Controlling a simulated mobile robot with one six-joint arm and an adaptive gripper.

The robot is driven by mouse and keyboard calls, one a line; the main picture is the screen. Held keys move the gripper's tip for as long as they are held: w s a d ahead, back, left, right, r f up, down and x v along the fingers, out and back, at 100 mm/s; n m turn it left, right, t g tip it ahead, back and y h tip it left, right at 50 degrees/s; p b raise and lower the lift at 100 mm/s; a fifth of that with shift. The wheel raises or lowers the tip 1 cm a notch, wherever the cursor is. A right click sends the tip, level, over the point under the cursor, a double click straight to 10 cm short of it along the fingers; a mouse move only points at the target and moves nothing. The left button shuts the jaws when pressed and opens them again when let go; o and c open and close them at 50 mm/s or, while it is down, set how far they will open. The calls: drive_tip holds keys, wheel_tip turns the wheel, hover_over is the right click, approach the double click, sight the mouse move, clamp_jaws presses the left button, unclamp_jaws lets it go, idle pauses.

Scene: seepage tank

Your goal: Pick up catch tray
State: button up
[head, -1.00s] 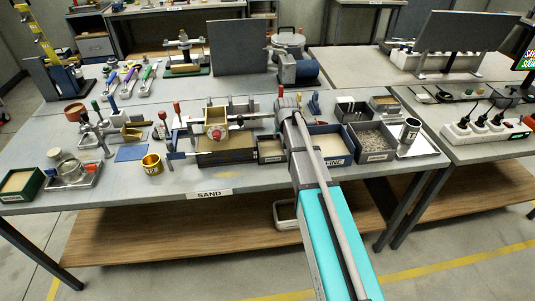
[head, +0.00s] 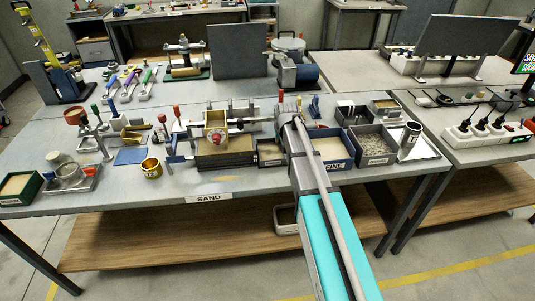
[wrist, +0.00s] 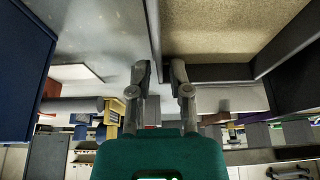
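I cannot tell for certain which thing is the catch tray. A flat metal tray (head: 428,151) with a grey can on it lies at the right end of the front bench in the head view. A smaller metal tray (head: 88,184) with dishes lies at the left end. A pale open container (head: 284,222) under the bench is partly hidden by my arm. My gripper (wrist: 161,75) shows in the wrist view with its two fingers apart and nothing between them. It is above the bench among the bins. In the head view my arm's end hides the fingers.
A blue bin labelled FINE (head: 333,165), a grey gravel bin (head: 375,160) and a brass-coloured box (head: 216,122) crowd the bench around my arm. A gold cup (head: 151,168) stands left of them. The front strip by the SAND label (head: 208,198) is clear.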

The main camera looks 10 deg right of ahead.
clamp_jaws()
drive_tip(key=shift+r, duration=0.15)
wheel_tip(320, 180, up, 3)
drive_tip(key=p, duration=0.2)
drive_tip(key=shift+f+p, duration=0.2)
drive_tip(key=shift+p, duration=0.2)
drive_tip(key=s+d+r+p, duration=0.7)
drive_tip(key=d+r+p, duration=0.3)
drive_tip(key=d, duration=0.1)
drive_tip(key=shift+s+d, duration=0.35)
drive_tip(key=shift+d, duration=0.05)
idle(0.8)
idle(0.5)
